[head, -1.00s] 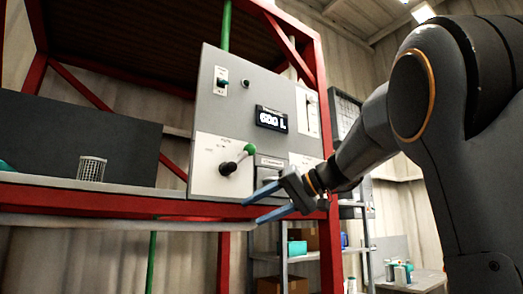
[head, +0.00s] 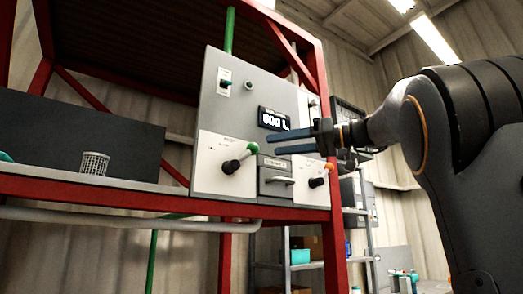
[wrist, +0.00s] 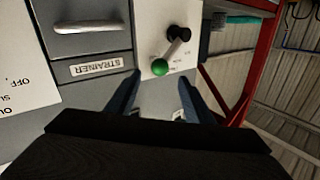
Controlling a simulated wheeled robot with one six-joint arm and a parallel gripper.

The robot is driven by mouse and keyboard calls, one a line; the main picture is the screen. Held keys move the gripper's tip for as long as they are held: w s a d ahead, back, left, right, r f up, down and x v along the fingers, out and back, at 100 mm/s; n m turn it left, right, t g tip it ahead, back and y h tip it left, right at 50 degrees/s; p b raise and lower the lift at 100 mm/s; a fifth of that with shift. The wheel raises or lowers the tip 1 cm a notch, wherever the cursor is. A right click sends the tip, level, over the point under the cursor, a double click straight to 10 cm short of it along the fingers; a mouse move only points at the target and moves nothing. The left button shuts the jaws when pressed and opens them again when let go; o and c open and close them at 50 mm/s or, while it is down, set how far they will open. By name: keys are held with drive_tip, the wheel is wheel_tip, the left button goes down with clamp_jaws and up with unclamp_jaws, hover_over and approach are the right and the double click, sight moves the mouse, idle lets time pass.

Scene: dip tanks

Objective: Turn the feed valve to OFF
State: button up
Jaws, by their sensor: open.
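A lever valve with a green knob (head: 240,158) sits on a white plate at the lower left of the grey panel; its lever slants up to the right. It also shows, upside down, in the wrist view (wrist: 169,52). A second lever valve with an orange knob (head: 321,176) is at the panel's lower right. I cannot read which is the feed valve. In the wrist view a white plate (wrist: 22,95) carries the word OFF; its lever is out of view. My gripper (head: 278,142) is open and empty, in front of the panel below the display. Its fingers (wrist: 159,80) point toward the panel.
A drawer with a handle (head: 277,180), labelled STRAINER in the wrist view (wrist: 97,67), lies between the valves. A red frame (head: 110,195) surrounds the panel; a mesh basket (head: 94,165) stands left.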

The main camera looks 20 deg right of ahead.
sight(243, 157)
drive_tip(key=p+x, duration=0.1)
drive_tip(key=x, duration=0.5)
drive_tip(key=shift+a+p, duration=0.1)
drive_tip(key=shift+p, duration=0.2)
clamp_jaws()
